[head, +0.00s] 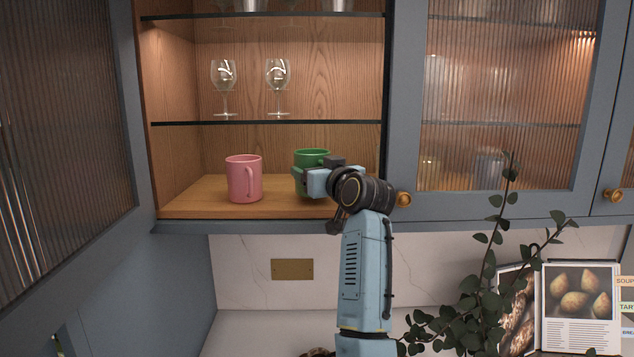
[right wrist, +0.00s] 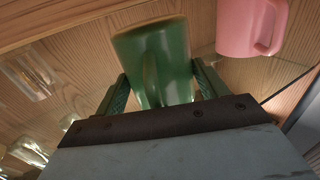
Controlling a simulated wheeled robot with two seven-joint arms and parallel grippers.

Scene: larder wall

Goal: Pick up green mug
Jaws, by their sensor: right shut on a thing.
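The green mug (head: 312,156) stands upright on the wooden bottom shelf of the open cabinet, partly hidden by my right gripper (head: 308,182). In the right wrist view the mug (right wrist: 170,45) lies between the two fingers, its handle (right wrist: 152,82) facing the palm. My right gripper is shut on the mug. I cannot tell any gap between the mug's base and the shelf. My left gripper is not in view.
A pink mug (head: 244,179) stands close to the left of the green one. Two wine glasses (head: 223,82) are on the glass shelf (head: 270,122) above. The open door (head: 75,130) is at left, a closed fluted-glass door (head: 405,100) at right. A leafy plant (head: 480,300) stands below right.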

